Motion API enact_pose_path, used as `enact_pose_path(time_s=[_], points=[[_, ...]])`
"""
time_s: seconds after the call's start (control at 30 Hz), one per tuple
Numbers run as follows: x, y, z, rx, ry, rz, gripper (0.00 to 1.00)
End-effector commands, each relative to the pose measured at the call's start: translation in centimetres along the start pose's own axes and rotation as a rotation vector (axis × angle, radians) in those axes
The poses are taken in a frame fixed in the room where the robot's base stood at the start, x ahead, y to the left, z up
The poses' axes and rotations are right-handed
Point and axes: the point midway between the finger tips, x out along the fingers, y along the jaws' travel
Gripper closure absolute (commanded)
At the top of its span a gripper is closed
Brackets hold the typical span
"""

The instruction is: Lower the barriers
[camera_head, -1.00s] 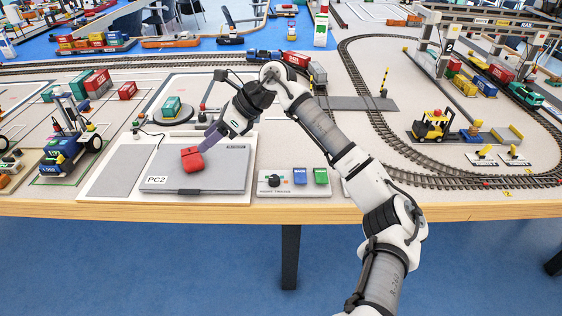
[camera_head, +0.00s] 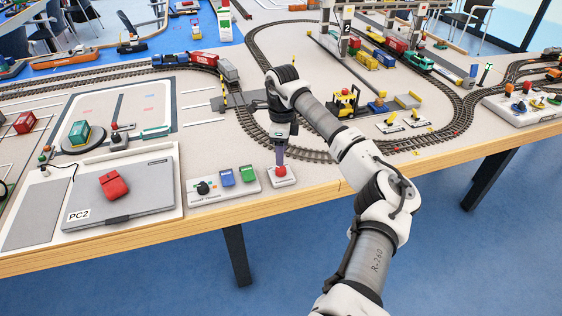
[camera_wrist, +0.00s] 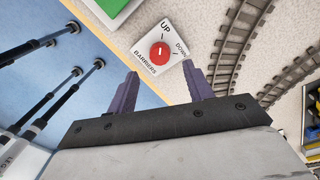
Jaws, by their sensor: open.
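The barriers control is a small white plate (camera_head: 284,183) at the table's front edge with a red knob (camera_head: 282,170) on it. In the wrist view the plate (camera_wrist: 146,43) reads UP, DOWN and BARRIERS, and the red knob (camera_wrist: 158,54) has a small white mark pointing roughly toward UP. My gripper (camera_head: 281,157) is over the knob, pointing down. In the wrist view its two purple fingers (camera_wrist: 160,72) are apart, with the knob seen between and beyond them. Contact cannot be told.
A control box (camera_head: 223,186) with a black knob and blue and green buttons stands just left of the plate. A closed laptop (camera_head: 140,190) with a red object (camera_head: 113,185) on it lies further left. Curved track (camera_head: 330,157) and a yellow forklift (camera_head: 344,102) are behind.

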Motion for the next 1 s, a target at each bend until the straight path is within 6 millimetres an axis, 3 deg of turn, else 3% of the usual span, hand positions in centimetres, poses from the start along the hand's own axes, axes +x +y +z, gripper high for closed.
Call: enact_pose_path(time_s=[0.1,0.3,0.7,1.0], points=[[2.2,0.1,0.0,0.0,-0.002,0.002,0.49],[4.7,0.0,0.0,0.001,-0.002,0.001,0.49],[5.5,0.0,0.0,0.0,-0.001,-0.001,0.49],[5.5,0.0,0.0,0.0,-0.001,0.0,0.88]])
